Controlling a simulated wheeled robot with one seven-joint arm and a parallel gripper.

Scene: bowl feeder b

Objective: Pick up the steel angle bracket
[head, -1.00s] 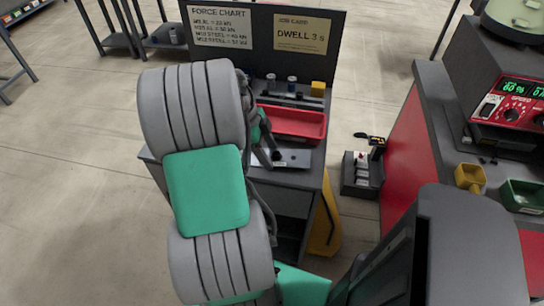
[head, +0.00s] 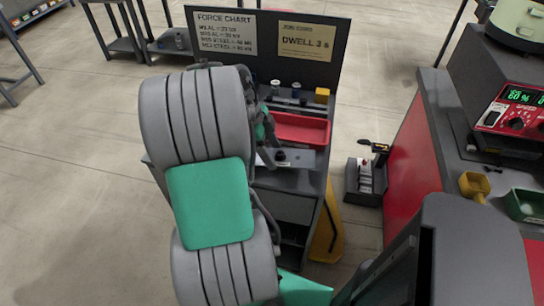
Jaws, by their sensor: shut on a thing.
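My gripper (head: 270,152) is small and partly hidden behind my own arm, over the front of the workstation. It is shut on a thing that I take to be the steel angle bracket. The bracket's shape cannot be made out, as the fingers and arm cover most of it. Just right of the fingers is a light grey plate (head: 303,161) with a small dark round part (head: 280,155) on it.
An upright dark board (head: 262,60) with two cards closes the back.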

